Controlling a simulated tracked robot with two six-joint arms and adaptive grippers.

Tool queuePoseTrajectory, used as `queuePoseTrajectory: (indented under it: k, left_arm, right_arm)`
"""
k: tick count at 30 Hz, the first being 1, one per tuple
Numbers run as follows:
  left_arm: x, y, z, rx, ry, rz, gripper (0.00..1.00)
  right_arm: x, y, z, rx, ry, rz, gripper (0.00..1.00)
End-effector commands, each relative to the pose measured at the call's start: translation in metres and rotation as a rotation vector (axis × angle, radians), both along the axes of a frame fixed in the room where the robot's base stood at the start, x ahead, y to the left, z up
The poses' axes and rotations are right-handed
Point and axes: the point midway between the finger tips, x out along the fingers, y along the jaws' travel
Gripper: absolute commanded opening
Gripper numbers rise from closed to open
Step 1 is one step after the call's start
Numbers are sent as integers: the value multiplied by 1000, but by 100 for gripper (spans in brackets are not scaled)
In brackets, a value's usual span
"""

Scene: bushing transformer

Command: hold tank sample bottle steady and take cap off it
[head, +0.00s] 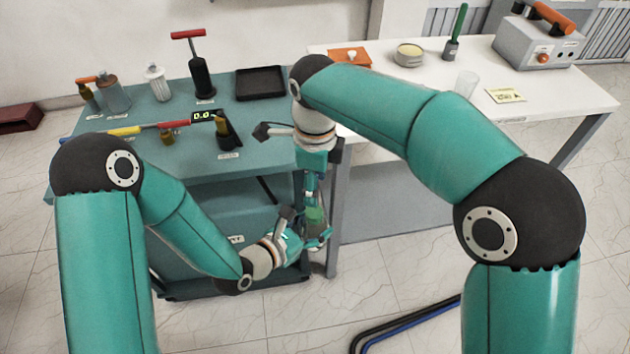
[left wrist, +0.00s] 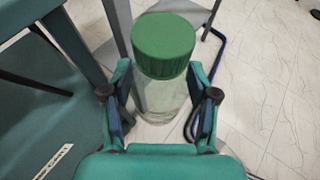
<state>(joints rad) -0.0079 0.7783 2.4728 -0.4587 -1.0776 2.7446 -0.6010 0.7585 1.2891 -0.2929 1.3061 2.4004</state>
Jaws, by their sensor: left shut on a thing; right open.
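The tank sample bottle is a clear bottle (left wrist: 160,97) with a ribbed green cap (left wrist: 164,45) on it, upright in the left wrist view. My left gripper (left wrist: 158,108) has a finger on each side of the clear body, below the cap, and is shut on it. In the head view my left gripper (head: 318,238) holds the bottle low, in front of the gap between the two tables. The green cap shows there (head: 315,216), partly hidden. My right gripper (head: 312,188) points down just above the cap and is open; whether its fingertips touch the cap is unclear.
A teal table (head: 262,130) at left carries bottles, a red-handled pump (head: 201,75), a black tray (head: 260,83) and a display. A white table (head: 570,100) at right carries a grey case (head: 540,45) and small items. Black and blue hoses (head: 405,325) lie on the floor.

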Motion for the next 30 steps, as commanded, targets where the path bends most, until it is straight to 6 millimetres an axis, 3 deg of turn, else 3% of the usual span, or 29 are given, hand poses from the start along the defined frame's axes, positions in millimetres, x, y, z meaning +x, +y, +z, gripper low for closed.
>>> queuePoseTrajectory:
  k: [5,18,30]
  left_arm:
    - [0,0,0,-1,-1,0,0]
    - [0,0,0,0,-1,1,0]
    - [0,0,0,0,-1,1,0]
  right_arm:
    - [-2,3,-13,-2,0,10,58]
    - [-2,3,-71,-2,0,9,58]
    - [-2,4,-79,0,-2,9,58]
